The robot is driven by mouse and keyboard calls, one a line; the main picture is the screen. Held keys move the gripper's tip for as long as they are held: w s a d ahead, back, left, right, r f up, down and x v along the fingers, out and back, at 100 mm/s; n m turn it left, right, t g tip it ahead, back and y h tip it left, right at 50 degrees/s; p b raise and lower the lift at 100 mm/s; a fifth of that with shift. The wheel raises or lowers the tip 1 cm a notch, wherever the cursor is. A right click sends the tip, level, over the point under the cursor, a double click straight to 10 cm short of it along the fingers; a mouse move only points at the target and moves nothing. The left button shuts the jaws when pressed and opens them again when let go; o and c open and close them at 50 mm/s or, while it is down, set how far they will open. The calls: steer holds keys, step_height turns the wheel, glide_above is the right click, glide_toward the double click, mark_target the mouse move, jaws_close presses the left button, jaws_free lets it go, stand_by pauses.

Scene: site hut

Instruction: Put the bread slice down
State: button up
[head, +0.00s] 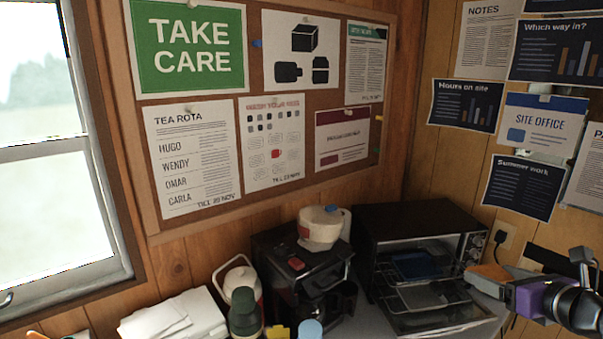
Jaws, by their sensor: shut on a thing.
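My gripper (492,280) is at the lower right, at the end of my purple and black arm, and points left. It is beside the front right corner of the open toaster oven (400,222). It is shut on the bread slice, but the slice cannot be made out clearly. Grey and orange surfaces show at the gripper's end, and I cannot tell which belong to the gripper. Whether it touches the oven is unclear.
The oven's door (440,318) is down, with a rack inside and a dark blue thing (414,265) on it. Left of it stand a coffee maker (290,262), a white jug (238,278) and a dark green flask (244,312). White papers (178,318) lie farther left.

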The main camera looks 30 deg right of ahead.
steer(key=shift+w+d+r, duration=0.35)
steer(key=shift+d+r, duration=0.1)
steer(key=shift+r, duration=0.2)
steer(key=shift+w+f, duration=0.35)
steer(key=shift+w, duration=0.55)
steer(key=w+a+f+n+y, duration=0.2)
steer(key=w+a+f, duration=0.7)
steer(key=a+f, duration=0.4)
steer(key=a+f+n+y, duration=0.1)
steer(key=a+f, duration=0.5)
steer(key=a, duration=0.3)
steer(key=s+a+f+n+t+y, duration=0.1)
steer(key=a+f, duration=0.5)
steer(key=a, duration=0.3)
steer(key=s+a+f+n+y, duration=0.1)
steer(key=a+f, duration=0.5)
steer(key=a, duration=0.4)
steer(key=shift+f+y, duration=0.3)
steer(key=shift+f, duration=0.1)
steer(key=shift+r, duration=0.15)
